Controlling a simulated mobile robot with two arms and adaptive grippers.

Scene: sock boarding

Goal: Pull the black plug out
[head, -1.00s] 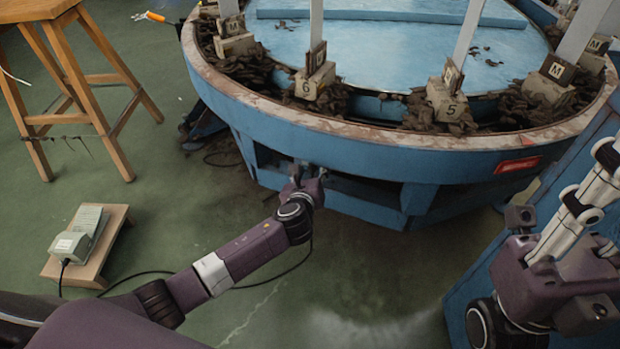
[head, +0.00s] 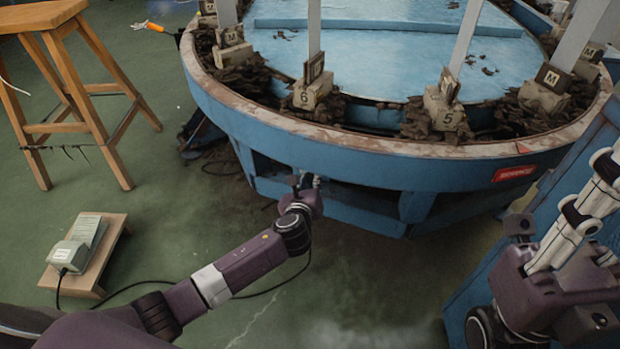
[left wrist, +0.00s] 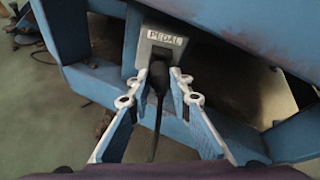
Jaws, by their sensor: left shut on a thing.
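The black plug (left wrist: 158,78) is upright at the lower side of a grey socket box (left wrist: 163,48) labelled PEDAL. Its top meets the box, and its black cable hangs straight down. My left gripper (left wrist: 157,88) is shut on the plug, one pale finger on each side. In the head view my left gripper (head: 306,182) is at the table's lower front frame, and the plug is too small to make out there. My right gripper (head: 520,226) is at the right; its fingers cannot be made out clearly.
The big blue round-ended table (head: 360,160) overhangs my left gripper, with blue frame beams around the socket. A foot pedal (head: 78,245) on a wooden board lies on the floor at left, its cable running right. A wooden stool (head: 75,100) stands behind it. Open floor lies in front.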

